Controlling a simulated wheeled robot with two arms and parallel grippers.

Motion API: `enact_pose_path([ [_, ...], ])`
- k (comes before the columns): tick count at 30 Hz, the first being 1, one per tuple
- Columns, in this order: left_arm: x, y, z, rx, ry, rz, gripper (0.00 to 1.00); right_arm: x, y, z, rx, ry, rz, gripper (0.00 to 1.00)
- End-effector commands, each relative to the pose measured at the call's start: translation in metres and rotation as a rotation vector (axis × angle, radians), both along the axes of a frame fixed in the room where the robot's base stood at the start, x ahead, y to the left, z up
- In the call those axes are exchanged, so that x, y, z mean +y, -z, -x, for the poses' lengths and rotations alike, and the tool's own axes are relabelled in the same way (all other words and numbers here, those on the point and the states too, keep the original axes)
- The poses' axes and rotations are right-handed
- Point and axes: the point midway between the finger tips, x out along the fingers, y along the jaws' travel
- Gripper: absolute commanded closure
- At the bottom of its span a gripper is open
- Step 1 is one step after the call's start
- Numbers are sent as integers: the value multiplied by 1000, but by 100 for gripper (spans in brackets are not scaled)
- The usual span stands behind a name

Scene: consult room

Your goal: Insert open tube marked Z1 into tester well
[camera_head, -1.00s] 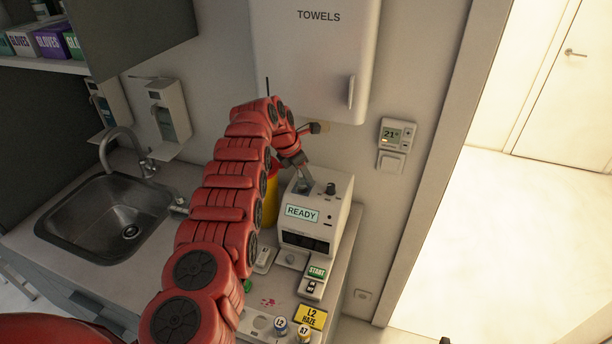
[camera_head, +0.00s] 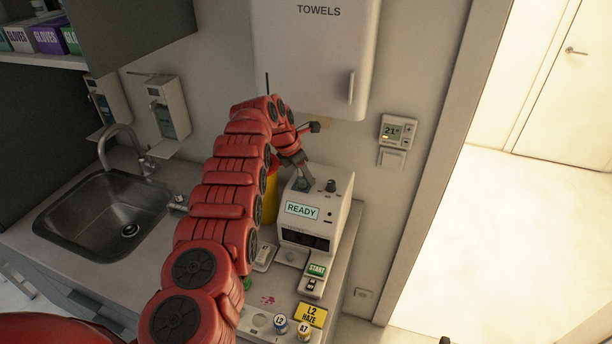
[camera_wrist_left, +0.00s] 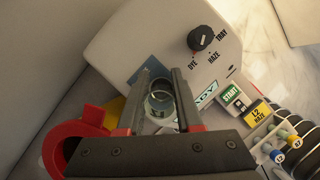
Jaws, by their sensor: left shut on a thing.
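My left gripper (camera_head: 304,184) is over the top of the white tester (camera_head: 337,222), whose screen reads READY. In the left wrist view the two dark fingers (camera_wrist_left: 160,98) are shut on a clear, round-mouthed tube (camera_wrist_left: 161,103). The tube's mouth is open and faces the wrist camera. A dark blue-grey patch (camera_wrist_left: 143,72) shows on the tester top beside the fingers. The well and the tube's lower end are hidden, so I cannot tell how deep the tube sits. No Z1 mark is legible. My right gripper is not in view.
The tester's knob (camera_wrist_left: 201,39) is close to the fingers. A START button (camera_head: 316,271), an L2 HAZE card (camera_head: 311,315) and tubes L2 (camera_head: 280,325) and A7 (camera_head: 304,331) are nearer me. A yellow bin (camera_head: 270,200) stands left of the tester; a towel cabinet (camera_head: 311,60) hangs above.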

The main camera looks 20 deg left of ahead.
Motion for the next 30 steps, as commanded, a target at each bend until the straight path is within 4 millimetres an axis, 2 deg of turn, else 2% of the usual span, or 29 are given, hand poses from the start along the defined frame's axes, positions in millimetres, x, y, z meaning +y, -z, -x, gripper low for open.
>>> enact_pose_path([
  [18,0,-41,0,1,0,1,100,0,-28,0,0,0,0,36],
  [30,0,-41,0,0,0,0,100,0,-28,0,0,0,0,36],
])
